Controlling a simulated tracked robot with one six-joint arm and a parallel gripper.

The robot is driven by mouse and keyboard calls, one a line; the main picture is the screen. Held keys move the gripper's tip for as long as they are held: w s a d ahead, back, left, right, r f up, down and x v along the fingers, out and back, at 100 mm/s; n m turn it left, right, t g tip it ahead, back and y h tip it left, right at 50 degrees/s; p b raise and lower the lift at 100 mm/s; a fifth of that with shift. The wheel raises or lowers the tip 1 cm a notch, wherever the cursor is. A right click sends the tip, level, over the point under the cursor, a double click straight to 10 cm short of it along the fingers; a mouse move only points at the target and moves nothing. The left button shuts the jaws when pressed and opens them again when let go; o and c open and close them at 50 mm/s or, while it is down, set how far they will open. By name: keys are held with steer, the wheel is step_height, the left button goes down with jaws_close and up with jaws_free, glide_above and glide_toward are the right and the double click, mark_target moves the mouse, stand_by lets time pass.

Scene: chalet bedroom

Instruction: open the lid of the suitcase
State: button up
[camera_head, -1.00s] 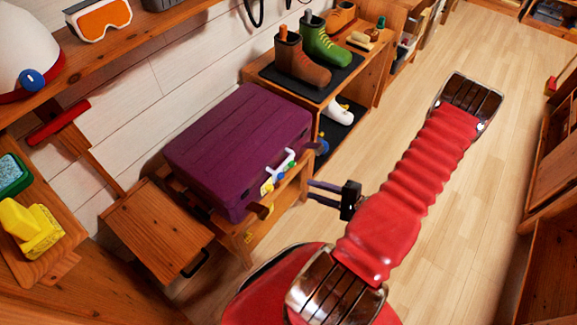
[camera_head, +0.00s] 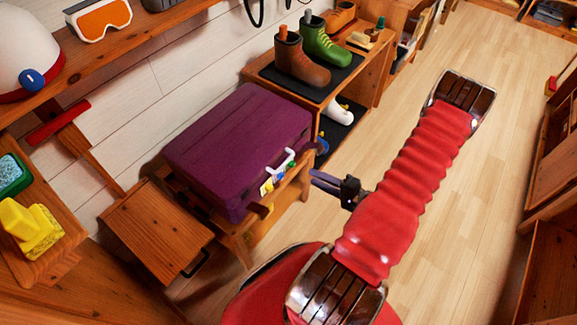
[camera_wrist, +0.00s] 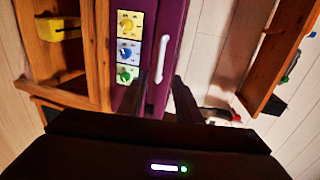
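The purple suitcase (camera_head: 235,140) lies flat with its lid shut on a wooden stand at the left of centre. Its front carries a white handle (camera_head: 282,163) and a row of yellow, blue and green dials. In the wrist view the white handle (camera_wrist: 162,60) and the dials (camera_wrist: 127,50) show on the purple front (camera_wrist: 174,40). My gripper (camera_head: 316,182) is in front of the suitcase, to the right of the handle and apart from it. In the wrist view its two dark fingers (camera_wrist: 160,98) are spread, with the handle's near end between them in the picture. It holds nothing.
The wooden stand (camera_head: 293,188) is under the suitcase. A shelf with boots (camera_head: 300,62) stands just behind it. A small wooden table (camera_head: 155,232) is to the left.

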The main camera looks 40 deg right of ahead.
steer(key=x, duration=1.2)
steer(key=shift+w, duration=0.35)
steer(key=shift+a, duration=0.1)
steer(key=shift+c, duration=0.5)
jaws_close()
